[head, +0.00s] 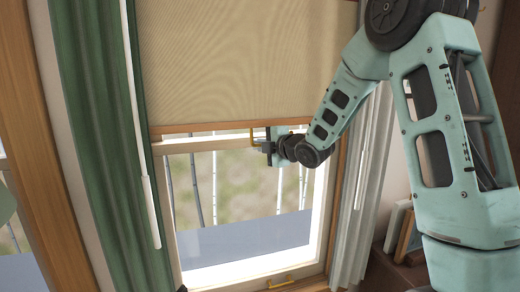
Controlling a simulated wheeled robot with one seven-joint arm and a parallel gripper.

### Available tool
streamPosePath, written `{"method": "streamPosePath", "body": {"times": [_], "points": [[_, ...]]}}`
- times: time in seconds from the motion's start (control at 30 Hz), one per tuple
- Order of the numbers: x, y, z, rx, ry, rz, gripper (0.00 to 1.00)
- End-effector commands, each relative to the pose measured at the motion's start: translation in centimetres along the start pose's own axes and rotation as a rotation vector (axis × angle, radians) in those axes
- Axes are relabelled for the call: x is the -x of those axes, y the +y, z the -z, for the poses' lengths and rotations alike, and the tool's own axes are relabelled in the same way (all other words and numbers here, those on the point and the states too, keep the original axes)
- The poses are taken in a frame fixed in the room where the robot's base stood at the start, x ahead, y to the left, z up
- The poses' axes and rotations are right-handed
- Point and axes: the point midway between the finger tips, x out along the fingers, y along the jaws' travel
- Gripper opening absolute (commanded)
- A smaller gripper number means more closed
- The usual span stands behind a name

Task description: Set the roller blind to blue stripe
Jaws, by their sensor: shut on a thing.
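The roller blind (235,65) is beige and hangs over the upper part of the window, with a wooden bar (190,128) along its lower edge. A small yellow pull handle (252,137) shows at the bar, right of its middle. My gripper (265,146) is shut on this handle, coming in from the right; its fingers hide part of the handle. I cannot make out a blue stripe mark on the window frame; my arm covers part of the right side.
Below the bar is window glass with thin pale trunks outside and a blue-grey band (245,240) low down. A green curtain (100,130) with a white rod hangs left, a pale curtain (362,200) right. A brown cabinet with books (396,225) stands at lower right.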

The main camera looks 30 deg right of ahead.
Motion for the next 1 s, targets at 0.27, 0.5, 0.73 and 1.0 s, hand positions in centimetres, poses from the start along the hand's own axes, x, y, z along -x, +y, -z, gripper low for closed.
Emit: {"method": "streamPosePath", "body": {"times": [0.27, 0.5, 0.73, 1.0], "points": [[0.0, -0.1, -0.1, -0.001, -0.001, 0.001, 0.32], [0.4, -0.1, -0.1, 0.0, -0.001, 0.001, 0.32], [3.9, -0.3, -0.1, 0.002, -0.004, -0.001, 0.32], [9.7, -0.2, -0.1, 0.002, -0.004, -0.003, 0.32]]}}
